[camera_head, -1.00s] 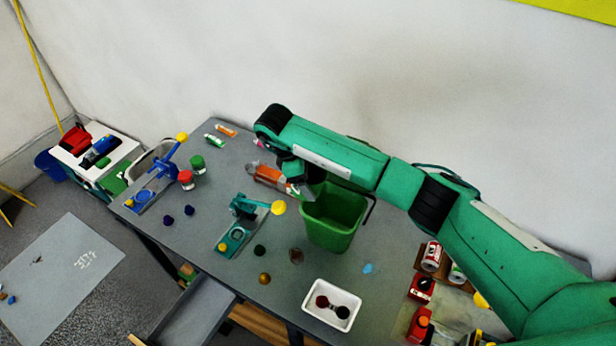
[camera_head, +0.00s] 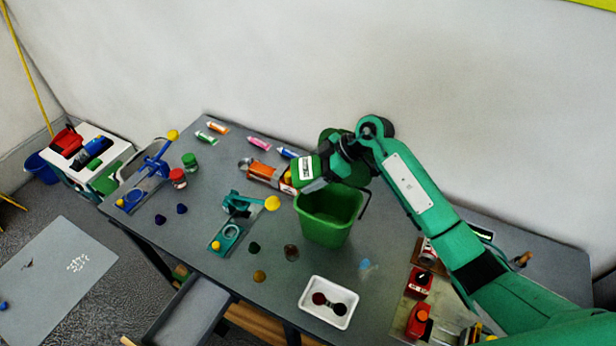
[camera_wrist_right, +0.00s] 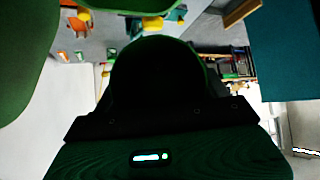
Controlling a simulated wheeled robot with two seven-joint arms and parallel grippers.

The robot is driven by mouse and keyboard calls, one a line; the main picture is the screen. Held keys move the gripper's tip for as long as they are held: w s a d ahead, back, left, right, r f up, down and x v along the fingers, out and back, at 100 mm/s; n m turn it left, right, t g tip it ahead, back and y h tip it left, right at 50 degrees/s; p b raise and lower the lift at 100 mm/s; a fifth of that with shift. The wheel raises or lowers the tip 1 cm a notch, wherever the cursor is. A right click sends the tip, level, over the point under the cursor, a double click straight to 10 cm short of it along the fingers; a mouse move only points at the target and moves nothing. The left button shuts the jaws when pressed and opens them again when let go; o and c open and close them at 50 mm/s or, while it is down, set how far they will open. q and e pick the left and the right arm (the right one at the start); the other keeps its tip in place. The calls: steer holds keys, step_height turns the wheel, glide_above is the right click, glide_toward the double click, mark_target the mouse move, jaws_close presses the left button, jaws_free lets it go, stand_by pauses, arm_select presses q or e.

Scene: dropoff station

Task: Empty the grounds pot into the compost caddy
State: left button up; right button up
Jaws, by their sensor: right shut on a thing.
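The green compost caddy (camera_head: 330,218) stands open-topped near the middle of the table. My right gripper (camera_head: 310,182) is over its back left rim, with the wrist turned sideways. It is shut on a dark rounded thing that seems to be the grounds pot (camera_wrist_right: 160,75), in the middle of the right wrist view. The pot's mouth and contents are hidden there. In the head view the hand hides most of the grip. A green rim, probably the caddy's, crosses the top of the wrist view. My left gripper is not in view.
An orange-brown item (camera_head: 262,172) lies just left of the gripper. A teal press (camera_head: 230,228) with a yellow knob stands left of the caddy. A white tray (camera_head: 313,286) with two dark discs lies in front. Red containers (camera_head: 418,320) stand at right.

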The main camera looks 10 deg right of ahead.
steer(key=shift+d+f+y+b, duration=0.2)
steer(key=shift+y+b, duration=0.45)
steer(key=shift+b, duration=0.6)
steer(key=shift+d+f+y+b, duration=0.1)
steer(key=shift+d+y+b, duration=0.1)
steer(key=shift+y+b, duration=0.75)
steer(key=shift+d+b, duration=0.3)
steer(key=shift+b, duration=0.1)
steer(key=shift+s+d+r+t+y+b, duration=0.15)
steer(key=shift+d+y+b, duration=0.4)
steer(key=shift+y, duration=0.4)
steer(key=shift+d+r+t+y+b, duration=0.1)
steer(key=shift+d+t+y+b, duration=0.1)
steer(key=shift+d+y+b, duration=0.5)
steer(key=shift+s+d+r+t+y+b, duration=0.15)
steer(key=shift+d+y+b, duration=0.2)
steer(key=shift+y, duration=0.8)
steer(key=shift+f, duration=0.2)
